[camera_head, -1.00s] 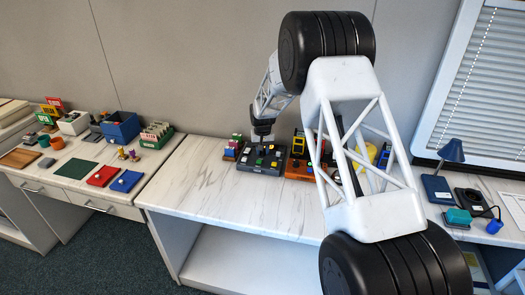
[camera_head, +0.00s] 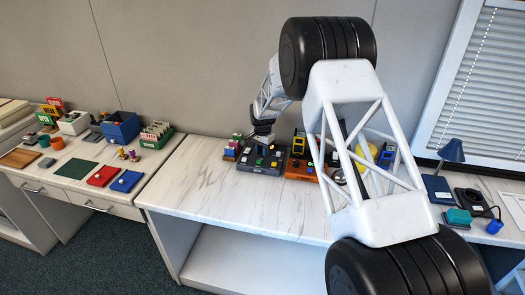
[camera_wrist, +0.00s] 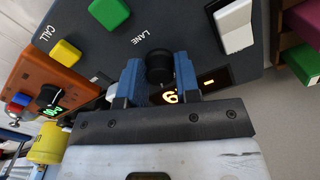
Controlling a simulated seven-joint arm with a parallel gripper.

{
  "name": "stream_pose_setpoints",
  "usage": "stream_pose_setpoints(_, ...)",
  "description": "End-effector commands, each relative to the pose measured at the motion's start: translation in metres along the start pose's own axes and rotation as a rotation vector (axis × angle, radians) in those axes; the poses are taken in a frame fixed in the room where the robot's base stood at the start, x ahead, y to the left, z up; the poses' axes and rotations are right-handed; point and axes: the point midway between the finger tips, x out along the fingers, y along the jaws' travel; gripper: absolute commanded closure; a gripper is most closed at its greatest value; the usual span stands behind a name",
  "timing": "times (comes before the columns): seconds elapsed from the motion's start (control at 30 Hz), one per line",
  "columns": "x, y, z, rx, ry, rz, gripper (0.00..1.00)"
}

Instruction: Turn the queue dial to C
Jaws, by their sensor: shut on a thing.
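A dark grey console (camera_head: 279,169) stands on the white marbled counter, with coloured buttons on top. In the wrist view the console (camera_wrist: 185,25) carries the words LANE and CALL. A round black knob (camera_wrist: 159,68) sits beside the word LANE. My gripper (camera_wrist: 157,75) has its blue fingers closed on both sides of this knob. In the head view my gripper (camera_head: 263,139) is at the back of the console, and the knob is hidden there. A lit orange display (camera_wrist: 185,92) beside the knob is partly covered by a finger. I cannot read which letter the knob points at.
An orange console (camera_wrist: 38,75) with another black dial and a green display stands close beside. A stack of coloured blocks (camera_head: 231,150) is at the other side. A yellow object (camera_wrist: 48,145) stands past the orange console. The counter's front left (camera_head: 195,185) is clear.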

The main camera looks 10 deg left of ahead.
Motion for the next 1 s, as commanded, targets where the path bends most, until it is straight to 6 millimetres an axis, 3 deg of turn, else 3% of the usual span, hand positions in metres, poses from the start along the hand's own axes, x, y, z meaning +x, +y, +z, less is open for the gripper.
stream_pose_setpoints(0.47,-0.0005,0.0002,-0.001,0.025,0.001,-0.001,0.93)
stream_pose_setpoints(0.5,-0.0006,0.0002,-0.0011,0.025,0.001,-0.001,0.68)
stream_pose_setpoints(0.67,-0.0004,0.0001,-0.0007,0.024,0.001,-0.001,0.44)
stream_pose_setpoints(1.0,-0.0016,0.0,-0.0003,0.024,0.001,0.0,0.44)
